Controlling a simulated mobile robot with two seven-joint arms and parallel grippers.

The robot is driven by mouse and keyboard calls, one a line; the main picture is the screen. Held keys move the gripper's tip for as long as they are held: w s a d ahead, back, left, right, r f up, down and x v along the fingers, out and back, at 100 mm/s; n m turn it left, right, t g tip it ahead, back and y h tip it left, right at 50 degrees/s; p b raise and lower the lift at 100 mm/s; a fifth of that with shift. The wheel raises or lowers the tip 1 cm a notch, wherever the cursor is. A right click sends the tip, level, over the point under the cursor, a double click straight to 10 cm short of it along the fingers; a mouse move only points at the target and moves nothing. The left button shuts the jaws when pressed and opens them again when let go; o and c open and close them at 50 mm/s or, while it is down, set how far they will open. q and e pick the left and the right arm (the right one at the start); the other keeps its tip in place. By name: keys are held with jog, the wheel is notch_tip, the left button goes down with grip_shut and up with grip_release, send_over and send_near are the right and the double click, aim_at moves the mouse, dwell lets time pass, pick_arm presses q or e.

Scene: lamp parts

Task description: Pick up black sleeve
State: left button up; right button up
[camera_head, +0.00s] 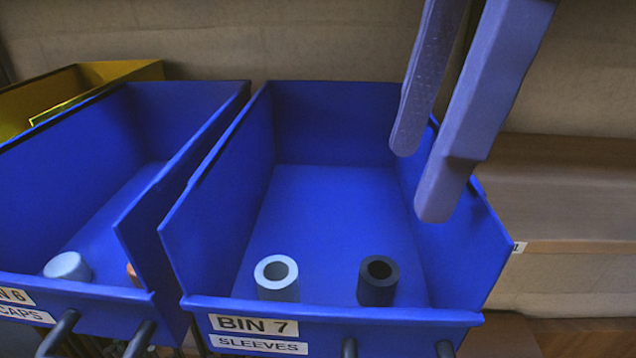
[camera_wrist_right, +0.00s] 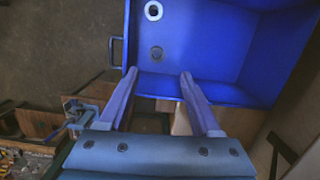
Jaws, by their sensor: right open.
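The black sleeve (camera_head: 377,282) is a short dark hollow cylinder. It stands upright near the front right of the blue bin labelled BIN 7 SLEEVES (camera_head: 330,225). In the right wrist view the black sleeve (camera_wrist_right: 156,54) shows just beyond the fingertips, roughly in line with the gap between them. My right gripper (camera_head: 418,182) is open and empty, with its fingers over the bin's right side, above and apart from the sleeve. It also shows in the right wrist view (camera_wrist_right: 159,74). My left gripper is out of view.
A white sleeve (camera_head: 277,279) stands left of the black one in the same bin, with a gap between them. BIN 6 (camera_head: 95,190), holding caps, adjoins on the left. A yellow bin (camera_head: 105,72) is behind it. Cardboard boxes (camera_head: 570,190) are at right.

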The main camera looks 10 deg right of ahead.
aim_at(385, 261)
jog(key=f+b, duration=0.1)
jog(key=f, duration=0.2)
jog(key=a+f+b, duration=0.1)
jog(key=f, duration=0.2)
jog(key=f+b, duration=0.1)
jog(key=f, duration=0.2)
jog(key=shift+s+a+f, duration=0.1)
jog(key=shift+s+a, duration=0.05)
jog(key=shift+a, duration=0.05)
jog(key=shift+c, duration=0.2)
grip_shut()
